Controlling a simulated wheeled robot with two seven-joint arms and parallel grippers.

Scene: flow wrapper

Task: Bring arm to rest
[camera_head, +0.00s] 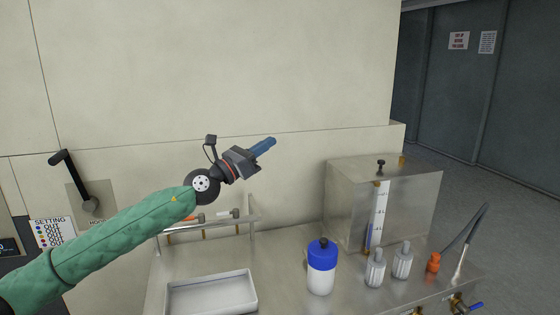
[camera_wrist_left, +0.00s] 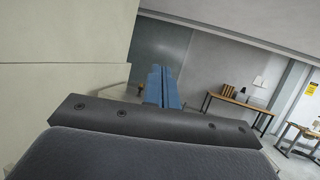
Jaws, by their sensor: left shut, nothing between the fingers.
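My left arm comes in from the left in the head view, in a green sleeve. My left gripper (camera_head: 264,146) is raised above the steel bench, in front of the pale wall panel, with its blue fingers pointing right and slightly up. The fingers are shut together with nothing between them. In the left wrist view the blue fingers (camera_wrist_left: 162,88) also lie side by side, aimed at open room. My right gripper is in neither view.
A steel tank (camera_head: 415,190) stands at the back right. A black lever (camera_head: 72,178) sits on the left wall.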

